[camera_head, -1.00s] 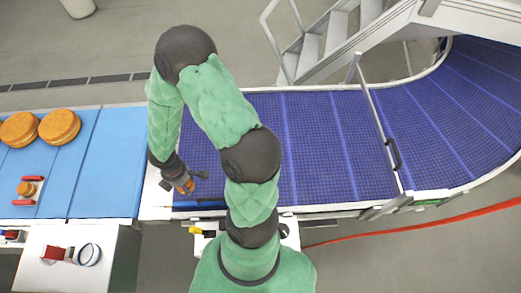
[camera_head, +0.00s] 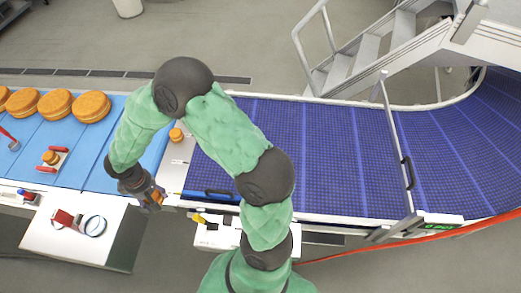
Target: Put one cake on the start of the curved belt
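Several round, golden-brown cakes sit on the light blue belt at the far left; the nearest to me is this cake (camera_head: 91,106). The dark blue curved belt (camera_head: 325,150) starts just right of a pale metal plate (camera_head: 178,154) and bends away at the right. One green arm of mine, which I take for the left, arches over the belt start. Its gripper (camera_head: 153,197) hangs at the near edge of the light blue belt, left of the curved belt and apart from the cakes. The fingers are small and blurred. My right gripper is not in view.
A small orange round thing (camera_head: 177,134) stands by the metal plate, partly behind my arm. Another (camera_head: 50,157) lies between red bars on the light blue belt. A white box (camera_head: 75,232) stands in front. A barrier (camera_head: 398,150) crosses the curved belt; stairs (camera_head: 365,60) stand behind.

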